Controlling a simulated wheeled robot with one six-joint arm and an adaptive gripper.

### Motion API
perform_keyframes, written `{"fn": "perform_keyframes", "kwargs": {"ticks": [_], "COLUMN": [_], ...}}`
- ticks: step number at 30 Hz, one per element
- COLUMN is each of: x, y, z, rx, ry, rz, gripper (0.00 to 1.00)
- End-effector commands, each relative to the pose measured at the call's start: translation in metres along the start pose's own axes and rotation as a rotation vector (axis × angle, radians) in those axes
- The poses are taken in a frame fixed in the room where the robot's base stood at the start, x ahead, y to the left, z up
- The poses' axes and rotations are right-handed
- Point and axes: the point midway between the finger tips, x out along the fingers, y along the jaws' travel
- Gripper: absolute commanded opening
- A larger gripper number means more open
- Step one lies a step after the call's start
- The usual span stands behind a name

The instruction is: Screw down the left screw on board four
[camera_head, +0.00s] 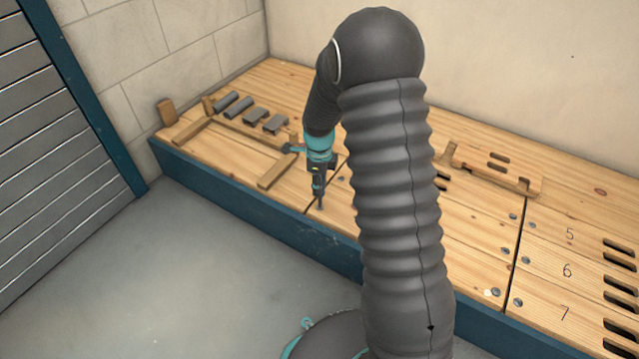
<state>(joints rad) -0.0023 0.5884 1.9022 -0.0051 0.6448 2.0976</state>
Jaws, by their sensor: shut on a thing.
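My gripper (319,167) points straight down near the front edge of the bench, left of my arm's big ribbed section. It is shut on a dark driver tool (318,187), held upright. The tool's tip is low over the front left corner of a plank, just right of a dark seam. I cannot tell whether it touches a screw there. A grey screw (340,178) shows behind the tool, near the same seam. No number four is visible; my arm covers much of the planks in the middle.
Planks marked 5, 6 and 7 (564,313) lie at the right, with slots and screws (495,292).

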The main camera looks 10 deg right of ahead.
Motion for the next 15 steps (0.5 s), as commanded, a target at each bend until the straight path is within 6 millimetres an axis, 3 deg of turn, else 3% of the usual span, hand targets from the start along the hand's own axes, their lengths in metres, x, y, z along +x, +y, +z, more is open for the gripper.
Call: {"fn": "perform_keyframes", "kwargs": {"ticks": [10, 15], "x": [0.0004, 0.0004], "y": [0.0007, 0.0008], "z": [-0.0002, -0.0002], "rx": [0.382, 0.303], "ry": [0.004, 0.004], "rz": [0.002, 0.002], "gripper": [0.0, 0.0]}}
